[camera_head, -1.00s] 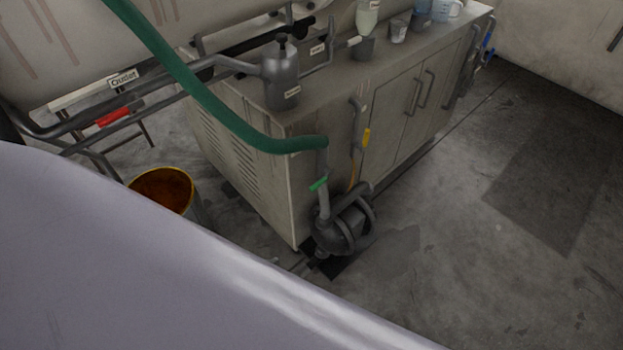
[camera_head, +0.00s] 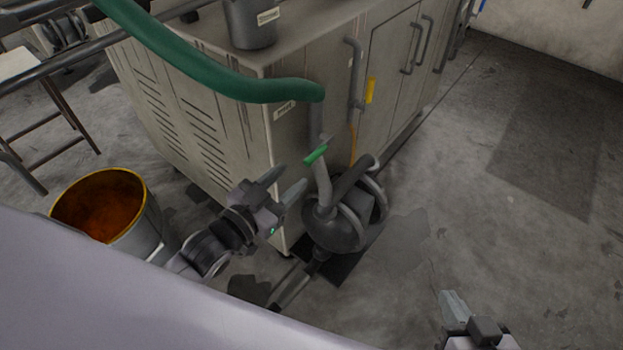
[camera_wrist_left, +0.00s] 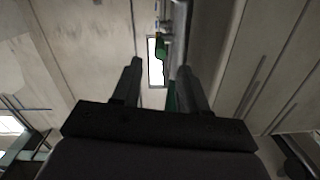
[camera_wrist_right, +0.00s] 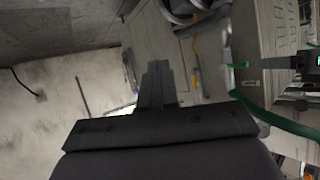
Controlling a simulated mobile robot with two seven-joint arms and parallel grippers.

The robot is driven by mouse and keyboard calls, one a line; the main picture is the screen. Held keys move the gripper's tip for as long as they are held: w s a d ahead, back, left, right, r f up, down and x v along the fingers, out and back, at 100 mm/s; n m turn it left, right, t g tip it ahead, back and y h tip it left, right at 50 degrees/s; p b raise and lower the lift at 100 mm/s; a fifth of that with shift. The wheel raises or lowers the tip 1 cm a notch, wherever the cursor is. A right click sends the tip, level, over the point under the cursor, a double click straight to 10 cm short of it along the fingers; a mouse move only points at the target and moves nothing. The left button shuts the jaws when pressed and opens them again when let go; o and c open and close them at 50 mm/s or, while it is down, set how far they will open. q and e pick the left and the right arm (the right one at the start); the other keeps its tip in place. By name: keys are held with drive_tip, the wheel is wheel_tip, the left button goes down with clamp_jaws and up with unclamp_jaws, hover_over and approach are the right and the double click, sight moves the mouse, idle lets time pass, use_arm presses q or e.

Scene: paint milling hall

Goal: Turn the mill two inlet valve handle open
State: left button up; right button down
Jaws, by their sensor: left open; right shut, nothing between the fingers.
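A small green valve handle (camera_head: 316,155) sits on the grey pipe (camera_head: 323,185) above the round dark pump at the cabinet corner. It also shows in the left wrist view (camera_wrist_left: 161,48), ahead of and between the fingers, and in the right wrist view (camera_wrist_right: 238,65). My left gripper (camera_head: 284,181) is open and empty, left of and a little below the handle in the head view, apparently apart from it. My right gripper (camera_head: 449,300) is shut and empty, low at the right over the floor. A label (camera_head: 284,111) on the cabinet is too small to read.
A thick green hose (camera_head: 215,75) runs into the pipe top. The pump (camera_head: 340,220) stands on the floor below. A yellow handle (camera_head: 370,91) is on the cabinet (camera_head: 255,130) front. A bucket (camera_head: 148,235) stands at left. Floor at right is clear.

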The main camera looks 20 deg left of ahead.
sight(312, 156)
use_arm(q)
drive_tip(key=shift+b+x, duration=1.45)
drive_tip(key=shift+x, duration=2.55)
use_arm(e)
drive_tip(key=shift+w+a+f+y, duration=0.2)
drive_tip(key=shift+a+f+y, duration=0.15)
drive_tip(key=shift+a, duration=0.2)
drive_tip(key=shift+w+a+f+y, duration=0.15)
drive_tip(key=shift+a+f+y, duration=0.1)
drive_tip(key=shift+a+f, duration=0.25)
drive_tip(key=shift+r, duration=0.1)
use_arm(q)
clamp_jaws()
